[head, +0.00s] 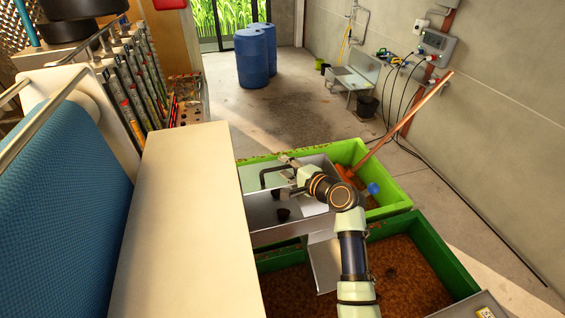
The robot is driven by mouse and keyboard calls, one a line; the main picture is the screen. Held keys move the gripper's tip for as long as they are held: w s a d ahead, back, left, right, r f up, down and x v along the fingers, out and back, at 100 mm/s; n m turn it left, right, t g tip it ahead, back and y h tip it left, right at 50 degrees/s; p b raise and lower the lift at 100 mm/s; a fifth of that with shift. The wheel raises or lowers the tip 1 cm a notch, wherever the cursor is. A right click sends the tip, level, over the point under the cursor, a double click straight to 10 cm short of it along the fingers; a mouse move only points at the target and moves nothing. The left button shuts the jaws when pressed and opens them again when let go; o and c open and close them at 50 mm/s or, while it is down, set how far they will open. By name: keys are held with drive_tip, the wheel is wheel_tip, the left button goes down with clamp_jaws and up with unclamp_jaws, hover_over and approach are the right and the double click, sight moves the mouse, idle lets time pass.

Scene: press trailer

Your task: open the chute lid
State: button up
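The chute lid (253,179) looks like a pale greenish panel at the top of a metal chute (268,212), in the middle of the head view. A black bar handle (264,178) stands on it. My gripper (285,175) reaches in from the right, close to the handle. Its two fingers look spread apart, one beyond and one nearer. Whether it touches the handle I cannot tell. Part of the chute is hidden behind my arm.
A bright green bin (392,187) holds a copper-coloured long-handled tool (405,124). A darker green bin (437,252) with brown pulp stands nearer. A pale flat-topped block (185,230) borders the chute on the left. Blue barrels (252,60) stand far back on open floor.

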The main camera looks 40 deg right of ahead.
drive_tip(key=shift+s+r+p, duration=0.6)
drive_tip(key=shift+s+r, duration=0.1)
drive_tip(key=shift+s, duration=0.25)
drive_tip(key=shift+s+r, duration=0.3)
drive_tip(key=shift+s, duration=0.2)
drive_tip(key=shift+s+r, duration=0.25)
drive_tip(key=shift+s, duration=0.25)
